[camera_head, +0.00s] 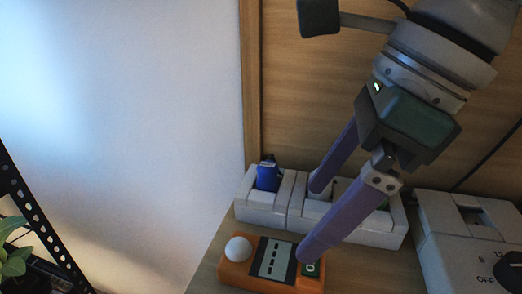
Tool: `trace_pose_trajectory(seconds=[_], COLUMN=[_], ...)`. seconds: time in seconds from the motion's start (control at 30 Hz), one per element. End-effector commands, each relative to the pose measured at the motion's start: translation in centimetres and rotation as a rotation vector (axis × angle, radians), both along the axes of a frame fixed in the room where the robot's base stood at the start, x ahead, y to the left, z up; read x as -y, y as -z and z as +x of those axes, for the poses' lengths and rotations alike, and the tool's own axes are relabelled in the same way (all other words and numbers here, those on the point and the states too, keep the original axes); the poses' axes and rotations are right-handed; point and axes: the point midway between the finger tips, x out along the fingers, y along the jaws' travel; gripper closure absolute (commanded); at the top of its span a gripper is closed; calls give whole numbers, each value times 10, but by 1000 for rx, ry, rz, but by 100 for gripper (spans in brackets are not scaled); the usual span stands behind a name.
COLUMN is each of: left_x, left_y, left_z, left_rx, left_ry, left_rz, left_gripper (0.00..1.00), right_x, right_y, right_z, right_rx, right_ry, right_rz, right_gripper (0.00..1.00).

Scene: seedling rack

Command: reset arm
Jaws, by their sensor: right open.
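My right gripper (313,218) comes in from the upper right with its two purple fingers spread apart. Nothing shows between the fingers. One fingertip is over the white socket block and the other is over the right end of the orange device; I cannot tell whether either touches. My left gripper is not in view.
The white socket block (262,215) has a blue plug (268,174) in its left part. The orange device (236,270) has a white dome and a display. A white box with a dial (448,235) stands at right. A black perforated post (35,225) and leaves (14,262) are at left.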

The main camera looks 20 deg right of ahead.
Motion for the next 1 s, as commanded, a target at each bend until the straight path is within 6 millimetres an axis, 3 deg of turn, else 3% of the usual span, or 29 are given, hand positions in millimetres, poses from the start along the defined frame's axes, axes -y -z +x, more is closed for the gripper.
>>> trace_pose_trajectory(seconds=[0.2, 0.67, 0.77, 0.87, 0.97, 1.0], left_x=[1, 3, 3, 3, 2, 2], left_y=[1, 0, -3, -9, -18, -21], left_z=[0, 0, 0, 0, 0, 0], left_rx=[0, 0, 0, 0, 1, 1], left_ry=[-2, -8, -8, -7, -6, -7], left_rz=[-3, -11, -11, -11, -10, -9], left_gripper=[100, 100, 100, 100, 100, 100], right_x=[6, 4, -18, -66, -125, -144], right_y=[-17, -19, -24, -45, -94, -123], right_z=[-4, -5, -11, -26, -45, -50], right_rx=[-1, -2, -15, -47, -108, -140], right_ry=[0, -2, -24, -54, -51, -27], right_rz=[-1, 11, 104, 333, 698, 868], right_gripper=[0, 0, 0, 0, 0, 0])
